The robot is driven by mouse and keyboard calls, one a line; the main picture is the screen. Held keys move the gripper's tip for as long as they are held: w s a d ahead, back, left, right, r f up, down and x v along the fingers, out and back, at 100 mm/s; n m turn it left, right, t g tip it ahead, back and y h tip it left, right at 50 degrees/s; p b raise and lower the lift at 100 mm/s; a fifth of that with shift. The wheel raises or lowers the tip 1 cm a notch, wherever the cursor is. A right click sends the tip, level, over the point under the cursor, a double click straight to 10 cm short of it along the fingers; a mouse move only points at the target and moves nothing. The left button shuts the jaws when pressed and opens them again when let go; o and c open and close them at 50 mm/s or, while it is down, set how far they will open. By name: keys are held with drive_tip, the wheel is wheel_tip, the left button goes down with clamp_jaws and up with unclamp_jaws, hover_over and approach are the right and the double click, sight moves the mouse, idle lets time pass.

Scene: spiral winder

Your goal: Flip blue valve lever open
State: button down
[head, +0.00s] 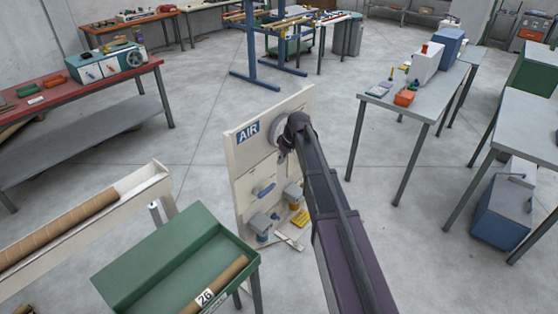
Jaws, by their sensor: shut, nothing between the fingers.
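An upright pale panel (243,165) with a blue "AIR" sign (248,132) stands in the middle of the head view. A short blue bar (265,190), which looks like a lever, sits on its front, slightly tilted. Another small blue part (262,238) shows under a grey block (258,223) lower down. I cannot tell for sure which blue part is the valve lever. My gripper (283,155) is at the upper part of the panel, above and right of the blue bar and apart from it. It is shut and empty. My arm hides the panel's right side.
A yellow part (300,218) and a second grey block (293,193) are also on the panel. A green tray (165,235) with a cardboard tube stands at lower left. A red bench (100,80) is left, grey tables (425,88) right. Open floor lies behind the panel.

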drive_tip(key=shift+p+v, duration=0.5)
drive_tip(key=shift+v, duration=0.3)
drive_tip(key=shift+w+d, duration=0.1)
drive_tip(key=s+d+f+m+h+b, duration=0.1)
drive_tip(key=s+d+m, duration=0.2)
drive_tip(key=s, duration=1.1)
drive_tip(key=s+d+f+m+g+h+b, duration=0.1)
drive_tip(key=s+d+m, duration=0.3)
drive_tip(key=s, duration=1.1)
drive_tip(key=shift+s+f+m+h, duration=0.25)
drive_tip(key=shift+f+m+h, duration=0.35)
drive_tip(key=shift+h, duration=0.1)
